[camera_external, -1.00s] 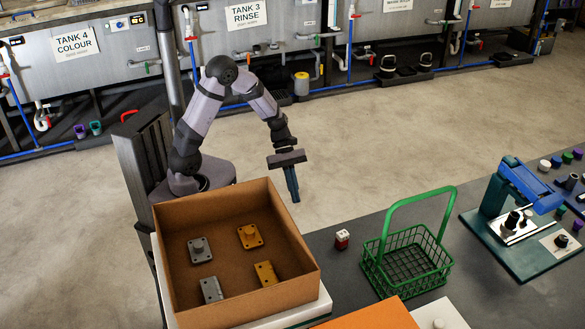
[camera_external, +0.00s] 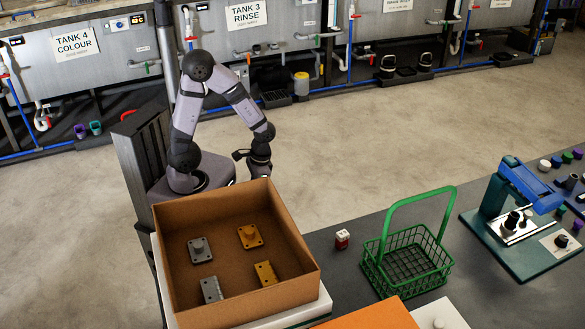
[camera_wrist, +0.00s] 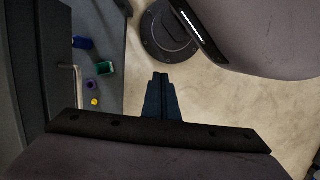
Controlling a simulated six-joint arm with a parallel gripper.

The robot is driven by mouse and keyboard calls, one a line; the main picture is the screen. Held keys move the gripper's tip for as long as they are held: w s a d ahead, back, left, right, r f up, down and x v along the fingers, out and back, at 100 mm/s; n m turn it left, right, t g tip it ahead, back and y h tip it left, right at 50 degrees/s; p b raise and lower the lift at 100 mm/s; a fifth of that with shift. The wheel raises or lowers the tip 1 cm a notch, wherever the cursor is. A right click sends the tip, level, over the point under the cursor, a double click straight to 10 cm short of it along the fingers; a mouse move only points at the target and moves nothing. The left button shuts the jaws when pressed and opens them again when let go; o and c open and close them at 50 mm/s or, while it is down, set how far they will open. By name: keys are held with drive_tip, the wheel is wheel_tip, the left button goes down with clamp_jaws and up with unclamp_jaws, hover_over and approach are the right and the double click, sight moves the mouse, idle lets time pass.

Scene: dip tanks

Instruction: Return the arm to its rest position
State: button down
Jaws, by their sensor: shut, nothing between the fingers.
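My arm stands behind the cardboard box (camera_external: 295,255), folded up and over with its forearm angled down to the right. In the external view my gripper's fingers are hidden behind the box's back edge or the wrist. In the wrist view my gripper (camera_wrist: 160,78) shows its blue fingers close together, shut and empty, over the pale concrete floor.
The box holds two grey parts (camera_external: 200,249) and two yellow parts (camera_external: 250,236). To its right stand a small red-and-white block (camera_external: 342,239), a green wire basket (camera_external: 447,266) with a tall handle, and a teal press (camera_external: 490,235). Tanks (camera_external: 100,60) line the back.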

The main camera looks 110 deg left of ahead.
drive_tip(key=w+d+r+m+y+p, duration=0.1)
drive_tip(key=w+d+r+m, duration=0.2)
drive_tip(key=d, duration=0.3)
drive_tip(key=w+d+r+m+t+y+p, duration=0.1)
drive_tip(key=w+d+r+m, duration=0.2)
drive_tip(key=d+r+m, duration=0.2)
drive_tip(key=shift+d+m+t+p, duration=0.3)
drive_tip(key=shift+d+p, duration=0.05)
drive_tip(key=shift+d, duration=0.35)
